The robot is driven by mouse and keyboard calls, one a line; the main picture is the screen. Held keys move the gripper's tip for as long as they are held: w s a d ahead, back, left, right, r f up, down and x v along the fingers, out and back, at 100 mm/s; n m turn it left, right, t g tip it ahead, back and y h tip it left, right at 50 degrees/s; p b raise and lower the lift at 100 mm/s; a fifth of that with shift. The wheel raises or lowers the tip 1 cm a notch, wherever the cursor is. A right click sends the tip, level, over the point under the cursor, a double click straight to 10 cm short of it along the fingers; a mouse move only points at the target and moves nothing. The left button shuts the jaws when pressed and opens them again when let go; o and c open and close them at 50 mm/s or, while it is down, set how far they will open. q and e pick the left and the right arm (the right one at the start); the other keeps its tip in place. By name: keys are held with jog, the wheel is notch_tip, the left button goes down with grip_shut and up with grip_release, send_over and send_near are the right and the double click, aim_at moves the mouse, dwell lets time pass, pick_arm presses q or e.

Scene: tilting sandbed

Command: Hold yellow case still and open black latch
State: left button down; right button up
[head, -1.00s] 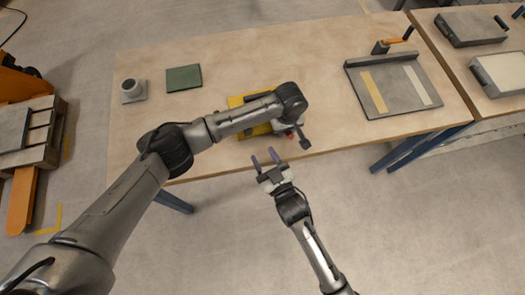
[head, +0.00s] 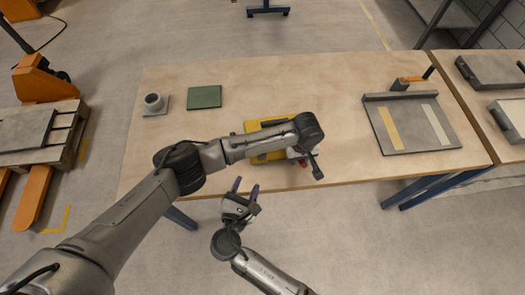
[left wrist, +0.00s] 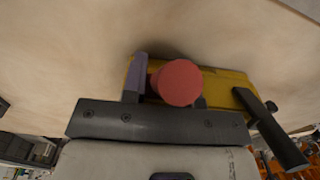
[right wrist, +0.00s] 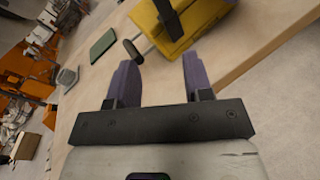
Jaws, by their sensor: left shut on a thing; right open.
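The yellow case (head: 262,148) lies near the front edge of the table, partly hidden under my left arm in the head view. My left gripper (left wrist: 168,85) is shut on a red round knob (left wrist: 180,83) at the case. A black latch (left wrist: 270,128) sticks up from the case to the right of the knob in the left wrist view. In the right wrist view, a black upright bar that looks like the latch (right wrist: 168,16) stands against the case (right wrist: 195,20). My right gripper (head: 244,188) is open and empty, just off the table's front edge, apart from the case.
A grey board with two strips (head: 410,128) lies at the right. The table between them is clear.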

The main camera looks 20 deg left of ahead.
jog(key=shift+n+t+h, duration=0.6)
jog(key=shift+t+h, duration=0.1)
jog(key=shift+h, duration=0.2)
jog(key=w, duration=0.3)
jog(key=w+r, duration=0.1)
jog(key=w, duration=0.3)
jog(key=w+d+r, duration=0.1)
jog(key=w, duration=0.3)
jog(key=shift+r, duration=0.15)
jog(key=shift+c, duration=0.3)
grip_shut()
